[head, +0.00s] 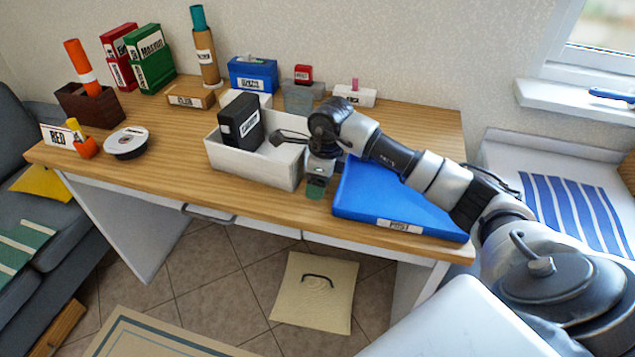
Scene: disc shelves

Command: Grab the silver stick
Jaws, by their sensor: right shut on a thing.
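My right gripper (317,178) reaches in from the right and points down at the table's front edge, between the white box and the blue tray. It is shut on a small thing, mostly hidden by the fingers. A greenish piece (316,188) shows at the fingertips; I cannot tell whether it is part of the held thing. I cannot clearly make out a silver stick anywhere. My left gripper is not in view.
The white open box (270,172) holds a black labelled case (240,123). A blue tray (375,200) lies right of my gripper. Folders (150,60), orange and teal tubes, and small labelled boxes line the back of the wooden table (190,150). A grey sofa stands left.

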